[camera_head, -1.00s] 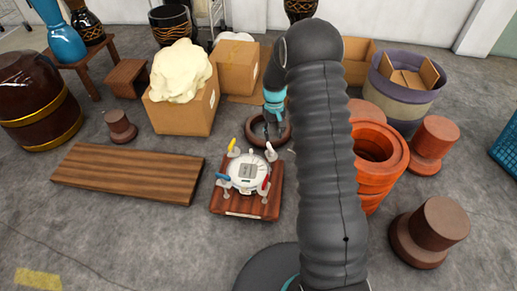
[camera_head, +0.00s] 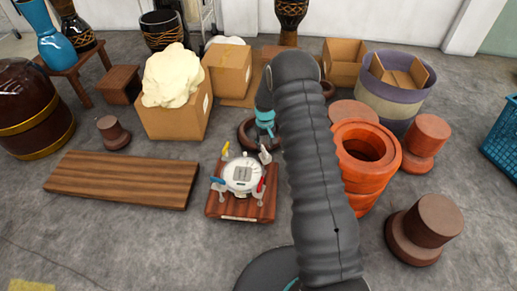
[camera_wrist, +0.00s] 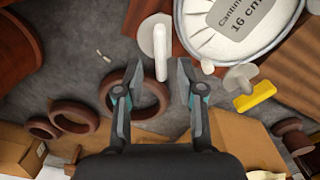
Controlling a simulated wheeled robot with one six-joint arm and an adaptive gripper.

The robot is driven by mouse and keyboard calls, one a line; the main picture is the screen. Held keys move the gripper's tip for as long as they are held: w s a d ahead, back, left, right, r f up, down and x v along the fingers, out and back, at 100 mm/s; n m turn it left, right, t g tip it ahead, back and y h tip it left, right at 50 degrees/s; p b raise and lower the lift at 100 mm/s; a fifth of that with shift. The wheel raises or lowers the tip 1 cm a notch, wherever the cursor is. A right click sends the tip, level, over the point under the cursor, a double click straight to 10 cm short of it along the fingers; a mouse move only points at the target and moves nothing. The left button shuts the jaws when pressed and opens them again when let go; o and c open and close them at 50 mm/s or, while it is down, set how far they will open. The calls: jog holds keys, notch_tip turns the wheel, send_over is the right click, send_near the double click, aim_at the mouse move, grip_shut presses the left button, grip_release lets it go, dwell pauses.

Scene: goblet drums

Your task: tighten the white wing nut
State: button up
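The white wing nut (camera_head: 265,154) stands at the back right corner of the round drum head (camera_head: 243,174) on a wooden base (camera_head: 240,207). In the wrist view the white wing nut (camera_wrist: 161,52) is a long upright bar over a pale round disc, lying between the lines of my two fingers. My gripper (camera_wrist: 158,68) is open with nothing clamped, its fingertips on either side of the nut's near end. In the head view my gripper (camera_head: 266,132) is just behind and above the nut. Whether a finger touches it cannot be told.
Yellow (camera_head: 226,151), blue (camera_head: 218,182) and red (camera_head: 261,187) wing nuts stand around the drum head. A dark ring (camera_head: 244,134) lies on the floor behind. Orange stacked rings (camera_head: 365,185) stand at the right. A wooden plank (camera_head: 120,180) lies at the left.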

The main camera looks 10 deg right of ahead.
aim_at(264, 154)
jog(key=shift+f, duration=1.4)
